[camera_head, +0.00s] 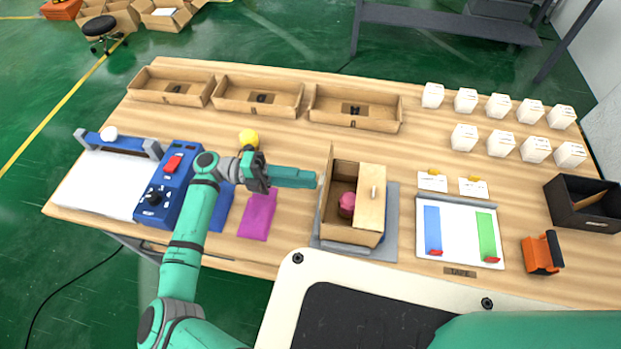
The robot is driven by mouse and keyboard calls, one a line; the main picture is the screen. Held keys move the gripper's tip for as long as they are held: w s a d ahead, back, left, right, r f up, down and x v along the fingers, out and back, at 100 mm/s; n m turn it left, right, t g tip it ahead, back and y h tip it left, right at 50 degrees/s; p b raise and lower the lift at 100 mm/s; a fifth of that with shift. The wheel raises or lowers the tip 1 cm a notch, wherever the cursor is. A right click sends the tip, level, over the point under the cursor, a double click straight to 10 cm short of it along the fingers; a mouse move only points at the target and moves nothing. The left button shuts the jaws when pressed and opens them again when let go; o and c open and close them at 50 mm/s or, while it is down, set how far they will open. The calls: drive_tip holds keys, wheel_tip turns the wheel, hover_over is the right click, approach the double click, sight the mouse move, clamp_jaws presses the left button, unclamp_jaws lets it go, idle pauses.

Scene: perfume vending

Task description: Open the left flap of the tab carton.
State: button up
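The tab carton (348,236) is a brown cardboard box on a grey plate (391,221). Its left flap (326,181) shows as a thin, upright panel along the left side. The right flap (371,203) covers the right part of the top and bears a small pale tab. The gap between them shows a pink item (347,202) inside. My gripper (315,179) reaches in from the left, its tip close beside the left flap. I cannot tell whether it touches the flap, or whether the fingers are open or shut.
A purple pad (258,214) lies left of the carton, and a yellow ball (249,139) is behind my arm. Three open cardboard trays (259,97) line the back. A white board (459,231) with blue and green strips is to the right, with several white boxes (498,105) beyond.

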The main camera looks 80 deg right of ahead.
drive_tip(key=w, duration=0.8)
drive_tip(key=shift+w+a+f, duration=0.3)
drive_tip(key=shift+w+f, duration=0.1)
